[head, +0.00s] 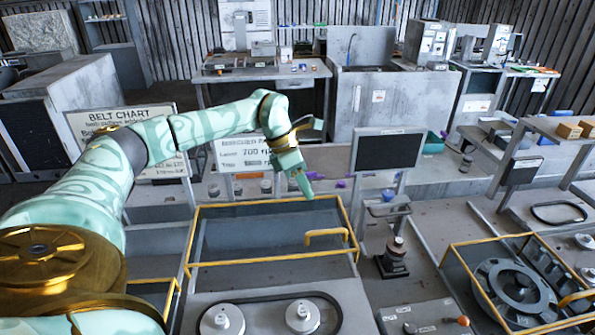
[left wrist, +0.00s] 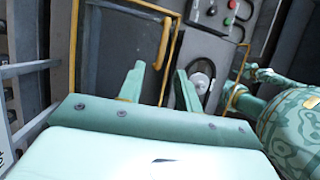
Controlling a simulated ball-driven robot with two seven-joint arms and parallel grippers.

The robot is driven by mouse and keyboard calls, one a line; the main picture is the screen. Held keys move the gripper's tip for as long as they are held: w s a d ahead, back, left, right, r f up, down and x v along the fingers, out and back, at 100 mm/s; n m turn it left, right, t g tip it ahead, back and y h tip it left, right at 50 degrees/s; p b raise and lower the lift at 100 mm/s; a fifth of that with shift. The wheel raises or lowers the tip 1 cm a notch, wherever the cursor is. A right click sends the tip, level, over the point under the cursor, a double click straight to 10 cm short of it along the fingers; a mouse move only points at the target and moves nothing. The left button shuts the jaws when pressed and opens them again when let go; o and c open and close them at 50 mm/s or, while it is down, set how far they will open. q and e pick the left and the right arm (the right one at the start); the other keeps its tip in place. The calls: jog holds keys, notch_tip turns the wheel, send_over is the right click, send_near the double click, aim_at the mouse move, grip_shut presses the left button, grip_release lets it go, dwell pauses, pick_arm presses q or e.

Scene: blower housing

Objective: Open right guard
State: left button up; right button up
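My left gripper (head: 304,186) hangs above the far edge of the middle yellow-framed guard (head: 275,263), apart from it. This guard has a dark panel and a yellow handle (head: 327,234) at its right side. In the left wrist view my left gripper (left wrist: 158,88) has its two fingers apart with nothing between them; a yellow handle (left wrist: 165,42) shows beyond the fingertips. Another yellow-framed guard (head: 447,252) lies at the far right of the head view, around a grey wheel-like part (head: 515,288), with a yellow handle (head: 574,299). My right gripper cannot be made out.
A dark screen (head: 388,150) on a post stands right of the middle guard, with a knobbed fixture (head: 392,258) below. A belt chart sign (head: 110,125) and an rpm sign (head: 243,153) stand behind. Two round pulleys (head: 302,316) with a belt lie in front.

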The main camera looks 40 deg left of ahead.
pick_arm(q)
jog(key=v, duration=0.4)
jog(key=shift+a+r, duration=0.1)
jog(key=shift+r, duration=0.25)
jog(key=shift+f, duration=0.1)
